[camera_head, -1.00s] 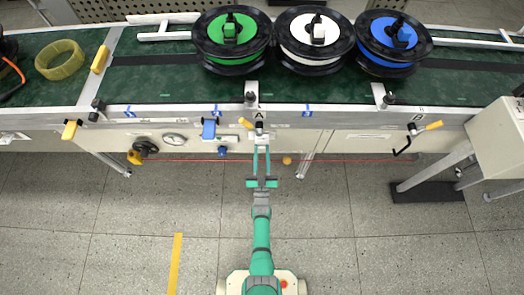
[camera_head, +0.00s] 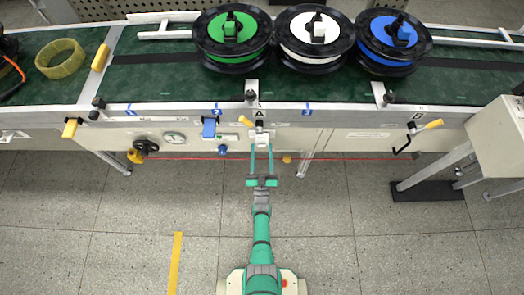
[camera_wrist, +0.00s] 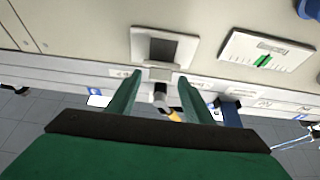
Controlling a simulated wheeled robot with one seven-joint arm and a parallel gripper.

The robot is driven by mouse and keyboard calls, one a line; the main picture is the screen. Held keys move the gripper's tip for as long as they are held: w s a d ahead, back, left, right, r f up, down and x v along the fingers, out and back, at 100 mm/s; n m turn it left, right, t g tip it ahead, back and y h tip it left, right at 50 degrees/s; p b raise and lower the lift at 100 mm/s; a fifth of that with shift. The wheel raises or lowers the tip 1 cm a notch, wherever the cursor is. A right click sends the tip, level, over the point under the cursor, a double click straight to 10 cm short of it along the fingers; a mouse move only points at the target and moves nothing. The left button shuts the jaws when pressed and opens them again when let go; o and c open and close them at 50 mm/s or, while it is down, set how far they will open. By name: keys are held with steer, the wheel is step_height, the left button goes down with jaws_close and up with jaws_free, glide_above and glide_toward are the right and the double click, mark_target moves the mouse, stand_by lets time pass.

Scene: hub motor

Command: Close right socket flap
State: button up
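A socket (camera_wrist: 163,48) shows in the wrist view as a pale square frame around a dark grey recess on the bench front. A small pale piece (camera_wrist: 160,73), perhaps its flap, lies at the frame's lower edge; its angle is hard to tell. In the head view a small white fitting (camera_head: 262,139) shows at the same place, below label A. My gripper (camera_head: 262,148) points at it from the front. In the wrist view my gripper (camera_wrist: 157,80) has its two green fingers spread, with nothing held between them. Any contact with the socket cannot be made out.
A yellow-handled lever (camera_head: 246,122) sits just above the fingertips. A meter panel (camera_wrist: 266,51) is beside the socket. Spools stand on the green bench (camera_head: 160,90). The floor in front is mostly clear.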

steer(key=shift+f, duration=0.1)
steer(key=v, duration=1)
steer(key=shift+s, duration=0.4)
steer(key=shift+f, duration=0.1)
steer(key=shift+r+g, duration=2.4)
steer(key=shift+r, duration=0.25)
steer(key=w, duration=0.9)
steer(key=shift+w, duration=0.3)
steer(key=c, duration=1)
steer(key=shift+d, duration=0.1)
steer(key=shift+c, duration=0.2)
